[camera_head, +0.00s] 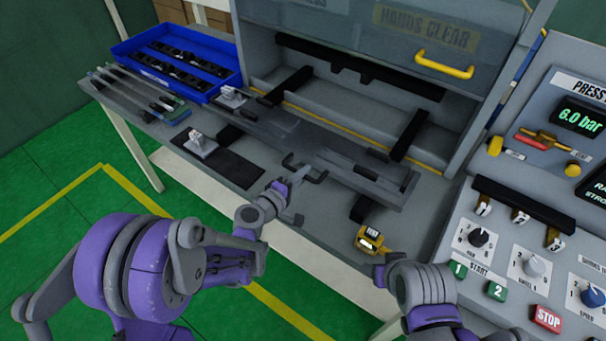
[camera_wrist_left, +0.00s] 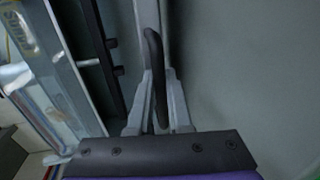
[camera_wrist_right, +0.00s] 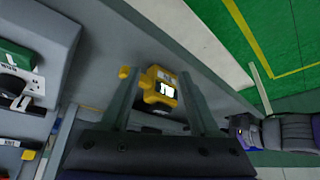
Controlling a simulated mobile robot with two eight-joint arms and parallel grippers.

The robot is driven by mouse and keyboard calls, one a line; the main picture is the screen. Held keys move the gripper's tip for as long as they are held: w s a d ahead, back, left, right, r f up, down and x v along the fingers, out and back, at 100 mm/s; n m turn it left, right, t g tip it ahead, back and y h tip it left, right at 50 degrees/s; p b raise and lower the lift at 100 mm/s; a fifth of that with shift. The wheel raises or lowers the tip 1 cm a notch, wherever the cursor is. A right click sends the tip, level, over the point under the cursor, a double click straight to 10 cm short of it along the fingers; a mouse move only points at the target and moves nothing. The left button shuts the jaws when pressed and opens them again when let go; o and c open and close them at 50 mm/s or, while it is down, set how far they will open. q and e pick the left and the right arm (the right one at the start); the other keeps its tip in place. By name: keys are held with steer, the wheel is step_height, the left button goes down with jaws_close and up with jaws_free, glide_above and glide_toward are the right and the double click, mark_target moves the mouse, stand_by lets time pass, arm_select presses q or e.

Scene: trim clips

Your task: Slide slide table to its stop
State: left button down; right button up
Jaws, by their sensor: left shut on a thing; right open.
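The slide table (camera_head: 290,132) is a long grey plate on the bench in front of the press opening, with a dark bar handle (camera_head: 318,176) on its near side. My left gripper (camera_head: 298,187) is shut on this handle. In the left wrist view the dark handle (camera_wrist_left: 156,62) stands between the fingers of my left gripper (camera_wrist_left: 157,95). My right gripper (camera_wrist_right: 160,80) is open, its fingers either side of a yellow device with a lit display (camera_wrist_right: 152,90). I cannot tell if they touch it. The slide table's stop cannot be made out.
A blue tray (camera_head: 226,88) with dark clips stands at the back left, beside several long strips (camera_head: 135,92). A small fixture (camera_head: 200,145) sits on a dark mat (camera_head: 232,168). The press guard (camera_head: 350,50) with its yellow handle (camera_head: 443,65) is raised. A control panel (camera_head: 510,258) bounds the right.

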mark_target(333, 139)
stand_by(0.4)
arm_select(q)
steer(key=r+x, duration=0.1)
steer(key=x, duration=0.7)
steer(key=r+x, duration=0.2)
steer(key=x, duration=0.7)
steer(key=w+r+x, duration=0.1)
steer(key=r+x, duration=0.1)
steer(key=x, duration=0.6)
steer(key=shift+w+d+r, duration=0.15)
steer(key=shift+w+d, duration=0.1)
steer(key=shift+d, duration=0.2)
steer(key=shift+r, duration=0.1)
steer(key=c, duration=0.8)
jaws_free()
steer(key=shift+w+d, duration=0.15)
steer(key=shift+c, duration=0.2)
steer(key=v, duration=1.1)
steer(key=shift+b, duration=0.35)
